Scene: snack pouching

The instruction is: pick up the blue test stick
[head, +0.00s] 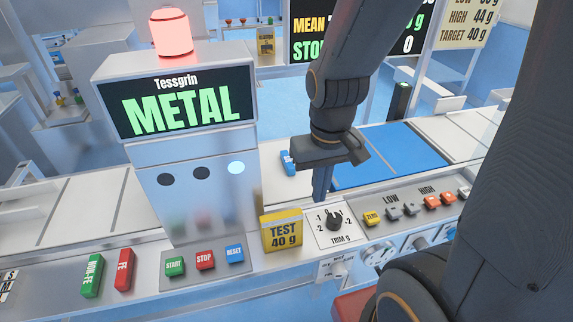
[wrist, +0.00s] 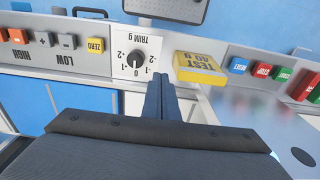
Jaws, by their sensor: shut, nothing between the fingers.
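The blue test stick (head: 287,162) lies on the pale belt just right of the metal detector housing, with a small light label on it. It is not seen in the wrist view. My gripper (head: 322,188) is shut and empty, pointing down to the right of and nearer than the stick, apart from it. In the wrist view its closed fingers (wrist: 158,85) lie close together near the trim dial.
A green stick (head: 93,275) and a red stick (head: 125,270) rest on the front ledge. The yellow test block (head: 282,231) and trim dial (head: 334,220) sit close to my gripper. The detector housing (head: 190,190) stands left of the blue stick.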

